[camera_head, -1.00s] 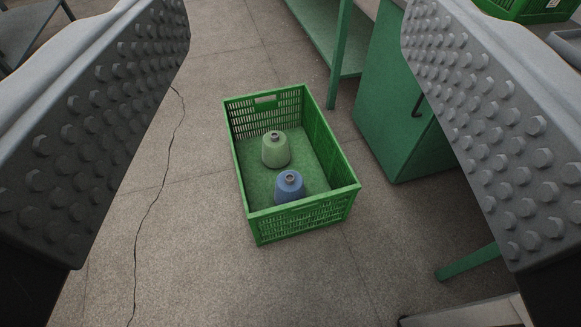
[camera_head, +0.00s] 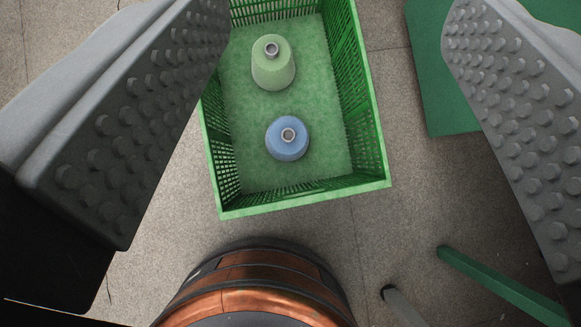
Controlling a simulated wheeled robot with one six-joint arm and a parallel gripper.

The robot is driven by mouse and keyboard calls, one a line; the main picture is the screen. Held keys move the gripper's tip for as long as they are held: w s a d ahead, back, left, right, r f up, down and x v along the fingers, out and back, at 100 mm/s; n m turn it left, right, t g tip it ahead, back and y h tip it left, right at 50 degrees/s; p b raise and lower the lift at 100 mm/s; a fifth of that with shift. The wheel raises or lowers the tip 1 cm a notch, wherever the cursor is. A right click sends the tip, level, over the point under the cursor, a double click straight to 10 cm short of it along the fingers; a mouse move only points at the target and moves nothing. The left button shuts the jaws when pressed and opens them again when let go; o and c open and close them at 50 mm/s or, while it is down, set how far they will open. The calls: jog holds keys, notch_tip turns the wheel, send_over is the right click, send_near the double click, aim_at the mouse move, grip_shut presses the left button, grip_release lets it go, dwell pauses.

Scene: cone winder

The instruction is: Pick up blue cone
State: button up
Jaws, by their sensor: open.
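The blue cone (camera_head: 288,143) stands upright on the floor of a green crate (camera_head: 305,198), towards its near end. A grey tube end shows at its top. A pale green cone (camera_head: 272,68) stands behind it in the same crate, apart from it. My gripper (camera_head: 335,45) is open and empty. Its two studded grey fingers frame the crate at left and right. The blue cone lies between them in the picture, and no finger touches it. The left finger hides part of the crate's left wall.
A green cabinet (camera_head: 437,95) stands right of the crate, partly behind the right finger. A green bar (camera_head: 500,287) and a grey post end (camera_head: 400,305) are at lower right. My copper-coloured base shows at the bottom, close to the crate. Tiled floor lies bare left of the crate.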

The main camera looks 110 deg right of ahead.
jog(key=w+f+g, duration=0.3)
jog(key=w+f, duration=0.2)
jog(key=f, duration=0.7)
jog(key=n+g, duration=0.2)
jog(key=g, duration=0.5)
send_over(288, 135)
jog(key=f, duration=4.5)
jog(key=shift+d+f, duration=0.3)
jog(key=shift+a+f, duration=0.15)
jog(key=shift+f, duration=1.6)
jog(key=shift+a+f, duration=0.15)
jog(key=shift+f, duration=1.55)
jog(key=shift+c, duration=0.4)
grip_shut()
